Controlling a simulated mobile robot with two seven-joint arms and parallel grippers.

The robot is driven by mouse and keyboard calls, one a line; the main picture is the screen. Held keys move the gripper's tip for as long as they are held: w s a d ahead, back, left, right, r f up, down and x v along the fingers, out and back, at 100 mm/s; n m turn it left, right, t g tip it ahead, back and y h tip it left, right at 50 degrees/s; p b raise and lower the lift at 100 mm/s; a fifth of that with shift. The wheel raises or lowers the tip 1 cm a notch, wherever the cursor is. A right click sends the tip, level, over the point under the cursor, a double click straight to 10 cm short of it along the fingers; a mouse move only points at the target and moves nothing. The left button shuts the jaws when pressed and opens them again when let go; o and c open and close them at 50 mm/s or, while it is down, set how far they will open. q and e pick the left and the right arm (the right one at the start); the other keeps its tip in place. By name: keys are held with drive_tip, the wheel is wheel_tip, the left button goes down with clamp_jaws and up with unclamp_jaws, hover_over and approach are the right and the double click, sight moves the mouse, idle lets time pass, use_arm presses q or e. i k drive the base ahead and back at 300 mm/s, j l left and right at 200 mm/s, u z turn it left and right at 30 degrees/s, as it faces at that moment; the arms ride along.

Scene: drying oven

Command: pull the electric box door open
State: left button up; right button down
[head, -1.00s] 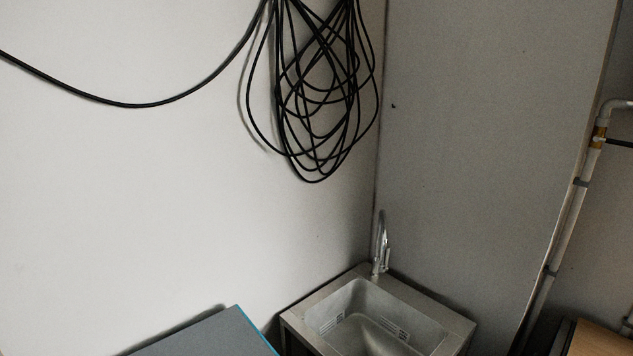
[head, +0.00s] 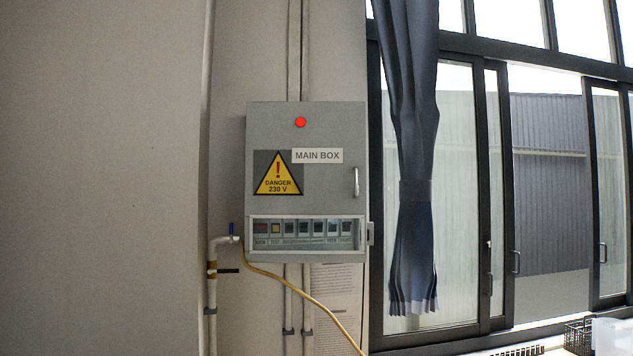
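The electric box (head: 326,118) is a grey wall box in the middle of the head view. It has a red light on top, a "MAIN BOX" label and a yellow danger sign. Its door (head: 325,190) looks shut. A small silver vertical handle (head: 356,182) sits on the door's right side. Below it is a window with a row of switches (head: 305,229). Neither of my grippers shows in the view.
A pipe with a blue-handled valve (head: 231,231) runs up the wall left of the box. A yellow cable (head: 300,290) hangs below it. A tied dark curtain (head: 414,180) and windows (head: 545,190) are to the right. A wire basket (head: 578,336) is at the lower right.

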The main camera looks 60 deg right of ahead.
sight(305, 160)
drive_tip(key=z, duration=1.55)
